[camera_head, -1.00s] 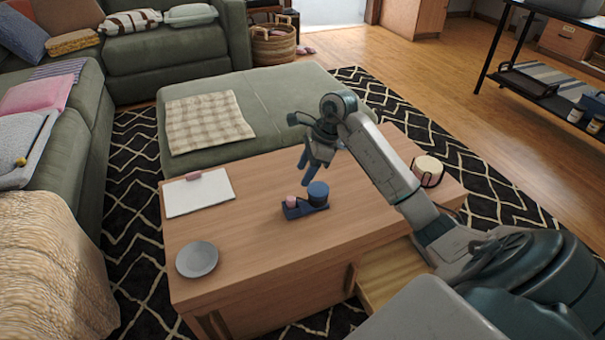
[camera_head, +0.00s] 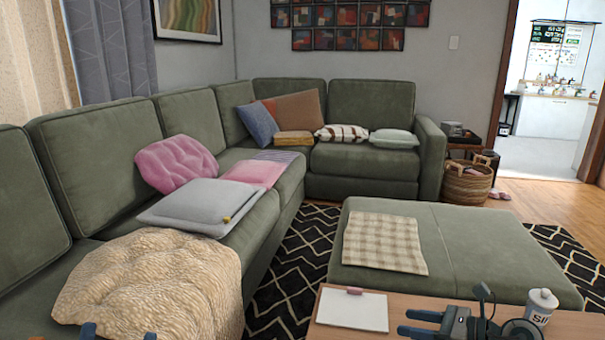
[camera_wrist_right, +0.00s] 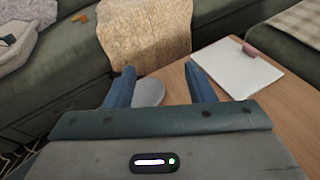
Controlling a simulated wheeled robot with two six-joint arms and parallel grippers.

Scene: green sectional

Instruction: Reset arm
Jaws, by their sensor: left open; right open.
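My left gripper (camera_head: 119,334) shows only as blue fingertips, spread apart, at the bottom left edge of the head view. The rest of it is out of frame. My right gripper (camera_head: 404,322) is at the bottom right of the head view, over the wooden coffee table (camera_head: 580,322), with its fingers pointing left. In the right wrist view, its two blue fingers (camera_wrist_right: 160,68) are apart with nothing gripped between them. A grey plate (camera_wrist_right: 149,92) lies on the table beyond them, partly covered by a finger.
A white clipboard (camera_head: 352,309) lies on the table, left of my right gripper. Behind stands a green ottoman (camera_head: 480,250) with a checked cloth (camera_head: 384,242). The green sectional (camera_head: 90,175) carries pillows and a beige throw (camera_head: 150,285). A basket (camera_head: 467,182) stands far right.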

